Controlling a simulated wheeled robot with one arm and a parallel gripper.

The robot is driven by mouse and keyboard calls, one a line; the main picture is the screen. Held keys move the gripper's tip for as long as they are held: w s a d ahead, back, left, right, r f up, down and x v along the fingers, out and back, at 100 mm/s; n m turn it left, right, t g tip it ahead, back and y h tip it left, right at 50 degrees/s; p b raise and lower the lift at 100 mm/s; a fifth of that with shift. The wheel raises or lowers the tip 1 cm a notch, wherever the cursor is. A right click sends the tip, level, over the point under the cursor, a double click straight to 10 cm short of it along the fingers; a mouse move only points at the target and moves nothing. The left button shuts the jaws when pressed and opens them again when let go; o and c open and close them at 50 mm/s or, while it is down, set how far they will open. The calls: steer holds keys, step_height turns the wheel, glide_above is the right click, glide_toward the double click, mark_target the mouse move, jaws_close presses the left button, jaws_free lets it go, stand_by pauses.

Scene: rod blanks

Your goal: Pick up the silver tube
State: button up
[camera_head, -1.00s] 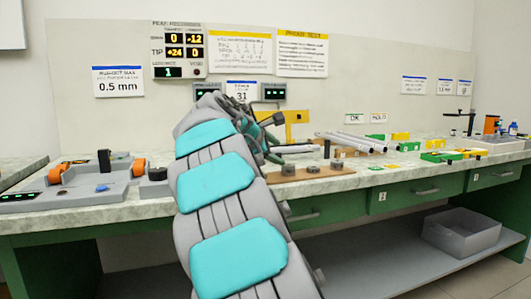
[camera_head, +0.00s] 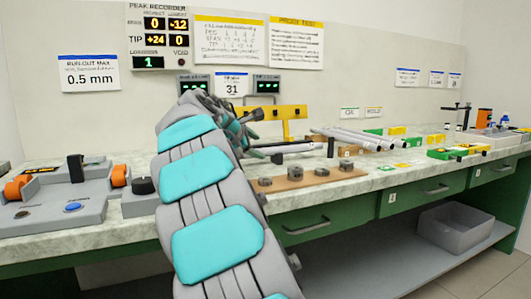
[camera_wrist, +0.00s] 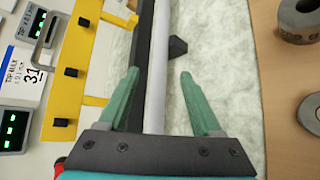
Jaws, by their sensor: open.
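In the wrist view a silver tube (camera_wrist: 158,60) runs lengthwise between the two green fingers of my gripper (camera_wrist: 159,74). The fingers stand apart with gaps on both sides of the tube, so my gripper is open. A dark bar (camera_wrist: 141,60) lies along the tube's left side. In the head view a silver tube (camera_head: 290,148) shows to the right of my gripper (camera_head: 249,143), its left part hidden by my arm. Several more silver tubes (camera_head: 350,138) lie together farther right on the bench.
A yellow bracket with black pegs (camera_wrist: 80,72) stands left of my gripper. Grey rings (camera_wrist: 300,20) sit on a wooden board (camera_head: 310,182) to the right. A black upright post (camera_head: 331,147) stands near the tube. A grey fixture with orange parts (camera_head: 70,200) is at left.

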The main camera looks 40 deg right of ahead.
mark_target(265, 150)
steer(key=x, duration=0.5)
steer(key=shift+d+f, duration=0.1)
steer(key=shift+d, duration=0.05)
jaws_close()
stand_by(0.4)
